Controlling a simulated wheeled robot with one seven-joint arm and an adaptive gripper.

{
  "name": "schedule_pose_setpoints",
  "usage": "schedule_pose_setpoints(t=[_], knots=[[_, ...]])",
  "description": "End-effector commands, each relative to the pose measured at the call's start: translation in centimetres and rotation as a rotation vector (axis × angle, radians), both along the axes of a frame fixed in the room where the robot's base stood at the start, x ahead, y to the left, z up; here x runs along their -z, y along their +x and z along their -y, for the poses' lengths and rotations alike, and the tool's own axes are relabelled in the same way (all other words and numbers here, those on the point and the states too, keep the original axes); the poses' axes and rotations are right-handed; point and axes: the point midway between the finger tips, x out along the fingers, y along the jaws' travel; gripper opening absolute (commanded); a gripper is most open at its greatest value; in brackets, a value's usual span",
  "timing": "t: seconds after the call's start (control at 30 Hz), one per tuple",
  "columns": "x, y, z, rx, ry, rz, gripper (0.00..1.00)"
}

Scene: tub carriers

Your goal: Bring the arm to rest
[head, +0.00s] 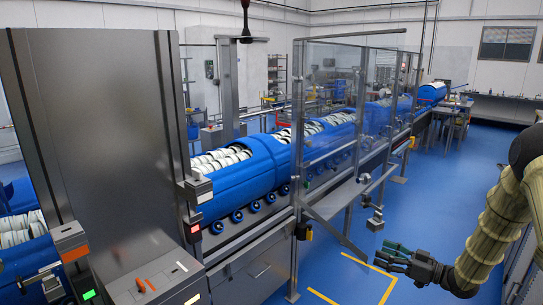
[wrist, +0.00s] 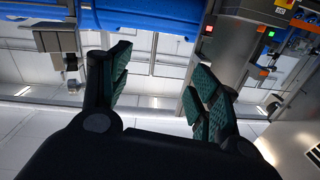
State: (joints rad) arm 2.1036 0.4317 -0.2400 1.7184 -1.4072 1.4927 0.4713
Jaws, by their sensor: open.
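My gripper (head: 391,257) is at the lower right of the head view, at the end of my tan, ribbed arm. It is over the blue floor, apart from the conveyor line. In the wrist view my gripper (wrist: 157,88) shows its two fingers with green ribbed pads spread wide. Nothing is between them. Behind the fingers are a steel panel and part of a blue tub, both apart from them.
Blue tubs (head: 243,180) filled with white round items stand along the conveyor (head: 254,226). Clear guard panels (head: 330,105) and a steel cabinet (head: 100,130) stand by the line. A slanted metal bar (head: 335,235) is left of my gripper. Blue floor (head: 425,205) is free beyond it.

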Motion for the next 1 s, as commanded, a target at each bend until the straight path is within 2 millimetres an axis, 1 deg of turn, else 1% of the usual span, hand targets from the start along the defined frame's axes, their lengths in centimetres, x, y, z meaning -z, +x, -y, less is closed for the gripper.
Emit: schedule_pose_setpoints(t=[0.03, 0.07, 0.1, 0.17, 0.2, 0.23, 0.27, 0.3, 0.37, 0.4, 0.47, 0.5, 0.57, 0.6, 0.67, 0.7, 0.77, 0.8, 0.83, 0.87, 0.9, 0.97, 1.0], knots=[[2.7, -0.4, -1.8, 0.048, -0.008, -0.05, 0.62], [4.0, -0.6, -2.5, 0.079, -0.014, -0.076, 0.62], [5.9, -1.0, -3.5, 0.122, -0.027, -0.115, 0.62], [8.8, -1.9, -4.8, 0.183, -0.047, -0.177, 0.62], [10.8, -2.8, -5.6, 0.221, -0.064, -0.223, 0.62], [12.2, -3.5, -6.1, 0.251, -0.079, -0.257, 0.62], [13.7, -4.3, -6.7, 0.278, -0.094, -0.294, 0.62], [15.5, -5.5, -7.4, 0.312, -0.115, -0.342, 0.62], [18.2, -7.5, -8.3, 0.358, -0.15, -0.413, 0.62], [19.9, -9.0, -8.8, 0.386, -0.174, -0.464, 0.62], [22.2, -11.3, -9.7, 0.423, -0.211, -0.536, 0.62], [23.7, -13.0, -10.2, 0.446, -0.239, -0.586, 0.62], [25.8, -15.7, -10.8, 0.475, -0.279, -0.659, 0.62], [27.0, -17.7, -11.2, 0.494, -0.308, -0.709, 0.62], [28.7, -20.6, -11.7, 0.519, -0.351, -0.782, 0.62], [29.7, -22.7, -12.0, 0.533, -0.381, -0.831, 0.62], [31.0, -25.9, -12.4, 0.552, -0.427, -0.904, 0.62], [31.7, -28.0, -12.7, 0.564, -0.456, -0.952, 0.62], [32.3, -29.7, -12.8, 0.571, -0.481, -0.989, 0.62], [32.7, -31.4, -12.9, 0.577, -0.503, -1.024, 0.62], [33.1, -33.6, -13.1, 0.586, -0.534, -1.072, 0.62], [33.7, -36.9, -13.4, 0.595, -0.581, -1.141, 0.62], [33.9, -39.0, -13.5, 0.601, -0.61, -1.186, 0.62]])
